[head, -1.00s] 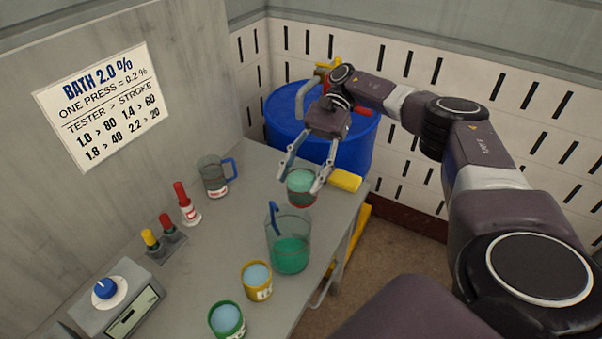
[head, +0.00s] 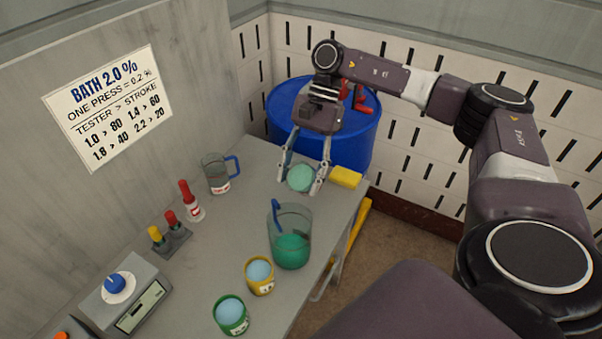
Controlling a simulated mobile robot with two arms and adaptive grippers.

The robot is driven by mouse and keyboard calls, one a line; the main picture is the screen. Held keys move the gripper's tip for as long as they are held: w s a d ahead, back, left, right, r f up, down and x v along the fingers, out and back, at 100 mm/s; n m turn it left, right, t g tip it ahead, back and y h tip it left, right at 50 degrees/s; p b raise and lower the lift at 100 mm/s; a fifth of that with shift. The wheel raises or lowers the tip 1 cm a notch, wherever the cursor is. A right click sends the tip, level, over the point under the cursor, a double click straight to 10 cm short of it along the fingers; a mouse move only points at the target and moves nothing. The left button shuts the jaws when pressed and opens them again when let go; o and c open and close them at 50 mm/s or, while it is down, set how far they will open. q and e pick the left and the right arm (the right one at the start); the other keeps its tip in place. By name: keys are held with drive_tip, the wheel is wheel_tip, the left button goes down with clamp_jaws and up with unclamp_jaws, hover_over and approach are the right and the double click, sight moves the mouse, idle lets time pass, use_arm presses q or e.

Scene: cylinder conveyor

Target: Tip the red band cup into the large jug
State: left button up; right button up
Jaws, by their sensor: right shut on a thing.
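My right gripper (head: 304,184) is shut on the red band cup (head: 301,178), with one finger on each side of it. I see mostly the cup's round pale green face. Its red band does not show now, and the cup looks tilted toward me. The large jug (head: 290,238) is clear, stands upright on the table and holds green liquid, with a blue rod or handle in it. The cup is just beyond the jug's rim and apart from it in the picture. No stream shows between them. My left gripper is out of view.
A yellow-band cup (head: 260,276) and a green-band cup (head: 230,315) stand in front of the jug. A yellow block (head: 345,177) lies right of the cup; a blue drum (head: 345,135) stands behind.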

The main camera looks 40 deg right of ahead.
sight(297, 194)
drive_tip(key=shift+s+a+f+t+h+b, duration=0.15)
drive_tip(key=shift+f+t+h+b, duration=0.15)
drive_tip(key=shift+h, duration=0.25)
drive_tip(key=shift+w+a+f+t+h+b, duration=0.1)
drive_tip(key=shift+f+t+h+b, duration=0.15)
drive_tip(key=shift+h+b, duration=0.3)
drive_tip(key=shift+s+a+f+t+h+b, duration=0.15)
drive_tip(key=shift+f+t+h+b, duration=0.1)
drive_tip(key=shift+h, duration=0.35)
drive_tip(key=shift+s+a+f+t+h+b, duration=0.1)
drive_tip(key=shift+a+f+t+h+b, duration=0.2)
drive_tip(key=shift+f+h+b, duration=0.4)
drive_tip(key=shift+s+a+f+t+h+b, duration=0.1)
drive_tip(key=shift+a+f+t+h+b, duration=0.2)
drive_tip(key=shift+h+b, duration=0.7)
drive_tip(key=shift+s+a+r+t+h+b, duration=0.15)
drive_tip(key=shift+a+t+h+b, duration=0.2)
drive_tip(key=shift+h+b, duration=0.35)
drive_tip(key=shift+s+a+r+t+h+b, duration=0.15)
drive_tip(key=shift+a+t+h+b, duration=0.15)
drive_tip(key=shift+h+b, duration=0.4)
drive_tip(key=shift+r+p, duration=0.1)
drive_tip(key=shift+p, duration=0.2)
drive_tip(key=shift+d, duration=0.15)
